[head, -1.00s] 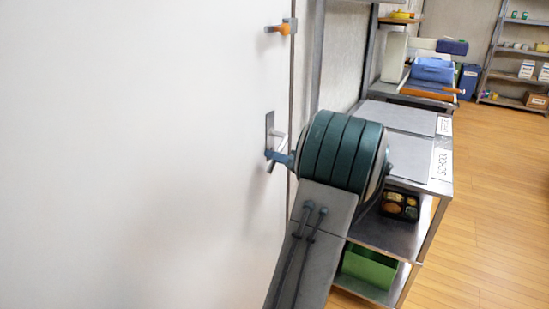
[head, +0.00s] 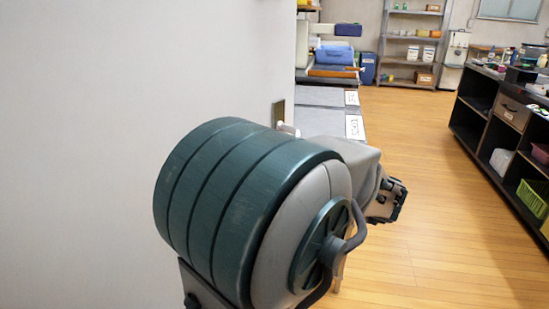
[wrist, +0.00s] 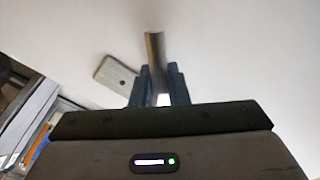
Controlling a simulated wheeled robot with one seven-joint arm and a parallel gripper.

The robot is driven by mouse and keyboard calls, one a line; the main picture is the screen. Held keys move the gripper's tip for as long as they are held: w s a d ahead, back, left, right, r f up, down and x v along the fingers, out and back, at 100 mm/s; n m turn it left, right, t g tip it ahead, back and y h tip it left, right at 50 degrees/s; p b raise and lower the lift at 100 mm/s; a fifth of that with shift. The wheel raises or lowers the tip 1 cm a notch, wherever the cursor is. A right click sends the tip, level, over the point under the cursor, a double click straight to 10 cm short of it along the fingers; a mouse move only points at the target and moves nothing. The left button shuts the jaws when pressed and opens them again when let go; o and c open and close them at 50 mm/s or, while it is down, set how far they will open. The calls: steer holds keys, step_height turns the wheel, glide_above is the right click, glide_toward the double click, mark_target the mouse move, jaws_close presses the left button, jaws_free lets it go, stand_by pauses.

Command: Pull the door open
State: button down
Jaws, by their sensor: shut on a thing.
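The white door (head: 90,110) fills the left of the head view and most of the wrist view. In the head view my arm hides the fingers and most of the handle. I cannot tell how far the door stands from its frame.
Grey worktops (head: 320,97) with white label cards run beyond the door's edge. A grey shelf rack (head: 410,45) stands at the back. A dark shelf unit (head: 490,115) is on the right. The wooden floor (head: 435,190) between is clear.

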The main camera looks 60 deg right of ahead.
steer(key=shift+s+r, duration=0.15)
steer(key=shift+s, duration=0.2)
steer(key=shift+w, duration=0.1)
steer(key=c, duration=1.5)
jaws_free()
steer(key=shift+a, duration=0.1)
steer(key=shift+s+a+f, duration=0.1)
steer(key=shift+s+f, duration=0.05)
steer(key=shift+s, duration=2.15)
steer(key=shift+s+a+f, duration=0.1)
steer(key=shift+s+f, duration=0.1)
steer(key=shift+s, duration=2.1)
steer(key=shift+s+a+f, duration=0.1)
steer(key=shift+s+f, duration=0.05)
steer(key=shift+s, duration=2.15)
